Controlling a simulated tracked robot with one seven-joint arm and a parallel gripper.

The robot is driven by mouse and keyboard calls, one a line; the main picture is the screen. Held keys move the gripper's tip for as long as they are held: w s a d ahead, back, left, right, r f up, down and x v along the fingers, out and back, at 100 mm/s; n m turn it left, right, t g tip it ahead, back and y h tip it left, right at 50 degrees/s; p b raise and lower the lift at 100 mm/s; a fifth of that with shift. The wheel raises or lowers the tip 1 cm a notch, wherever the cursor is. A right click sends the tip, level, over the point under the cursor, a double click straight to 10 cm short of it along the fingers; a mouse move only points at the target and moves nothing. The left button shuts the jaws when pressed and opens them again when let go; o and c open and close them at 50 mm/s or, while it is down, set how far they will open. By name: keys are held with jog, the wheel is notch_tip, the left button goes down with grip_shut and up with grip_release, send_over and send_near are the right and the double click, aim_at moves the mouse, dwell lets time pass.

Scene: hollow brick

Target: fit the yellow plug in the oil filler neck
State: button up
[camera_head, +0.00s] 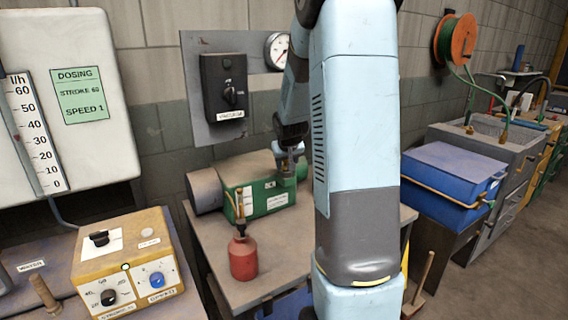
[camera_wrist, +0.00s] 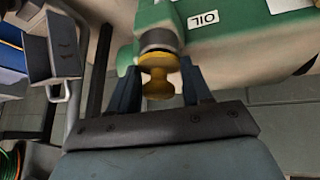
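The yellow plug (camera_wrist: 158,76) shows in the wrist view at the mouth of the grey oil filler neck (camera_wrist: 158,40), in line with it. Its flange appears to meet the neck's rim; how deep it sits is hidden. The neck stands out from the green housing (camera_wrist: 245,35) beside an OIL label. My gripper (camera_wrist: 159,68) has one finger on each side of the plug, with narrow gaps to its knob, and looks open. In the head view my gripper (camera_head: 287,168) is at the right end of the green housing (camera_head: 258,197); the plug cannot be made out there.
A red oil can (camera_head: 243,258) with a tall spout stands on the workbench (camera_head: 225,285), in front of the housing. A yellow control box (camera_head: 130,265) is at left. A blue case (camera_head: 450,172) is at right. The wall panel (camera_head: 205,125) is behind.

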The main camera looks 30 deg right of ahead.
jog(key=o, duration=0.5)
jog(key=shift+f, duration=0.15)
jog(key=v, duration=1.3)
jog(key=shift+s+a+r, duration=0.1)
jog(key=shift+s+r, duration=0.1)
jog(key=shift+r, duration=0.15)
jog(key=shift+a, duration=0.1)
jog(key=s+a+r+y, duration=0.1)
jog(key=s+a, duration=0.5)
jog(key=s, duration=0.2)
jog(key=s+a+r+n+y, duration=0.1)
jog(key=s+a, duration=0.5)
jog(key=s, duration=0.3)
jog(key=s+a+r+n, duration=0.1)
jog(key=s+a, duration=0.5)
jog(key=s, duration=0.3)
jog(key=shift+s+r+g+y, duration=0.15)
jog(key=shift+r+g+y, duration=0.15)
jog(key=shift+y, duration=0.1)
